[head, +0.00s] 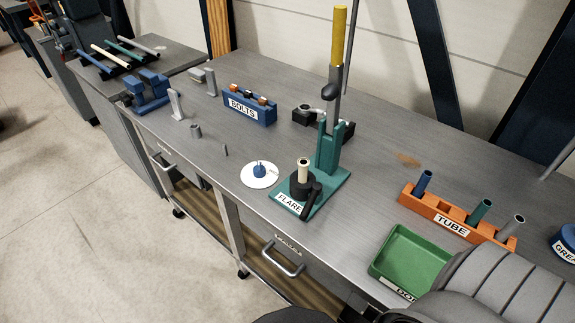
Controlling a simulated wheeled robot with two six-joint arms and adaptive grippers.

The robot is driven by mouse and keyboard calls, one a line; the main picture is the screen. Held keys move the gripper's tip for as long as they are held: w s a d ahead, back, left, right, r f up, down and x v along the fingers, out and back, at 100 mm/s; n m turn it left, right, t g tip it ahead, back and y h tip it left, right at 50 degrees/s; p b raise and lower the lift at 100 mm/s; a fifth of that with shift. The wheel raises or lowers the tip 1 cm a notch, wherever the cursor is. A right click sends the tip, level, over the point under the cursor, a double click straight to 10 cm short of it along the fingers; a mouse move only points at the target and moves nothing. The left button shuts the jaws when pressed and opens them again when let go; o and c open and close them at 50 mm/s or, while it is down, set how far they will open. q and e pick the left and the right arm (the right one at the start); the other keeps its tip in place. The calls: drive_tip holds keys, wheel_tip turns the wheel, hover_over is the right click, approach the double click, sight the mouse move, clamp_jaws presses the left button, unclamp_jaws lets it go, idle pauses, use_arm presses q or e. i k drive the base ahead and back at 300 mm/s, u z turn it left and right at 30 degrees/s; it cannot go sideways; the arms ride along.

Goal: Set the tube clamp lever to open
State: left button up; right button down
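The green flare stand (322,189) with a "FLARE" label stands on the grey bench near the middle. At its front is a round black clamp (300,187) with a short cream tube (303,170) upright in it. A black clamp lever (311,200) sits on the clamp's right side and slants down toward the front edge of the stand. I cannot tell from its angle whether the clamp is open or closed. A tall yellow-gripped handle (338,38) rises from the back of the stand. Neither gripper can be made out in the head view.
A white disc with a blue knob (259,171) lies left of the stand. An orange "TUBE" rack (455,220) and a green tray (400,255) are on the right. A blue "BOLTS" holder (249,107) is behind left.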

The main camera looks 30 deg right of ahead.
sight(317, 187)
drive_tip(key=z, duration=1.8)
drive_tip(key=k, duration=1.2)
drive_tip(key=z, duration=0.6)
drive_tip(key=i, duration=0.6)
drive_tip(key=z, duration=0.1)
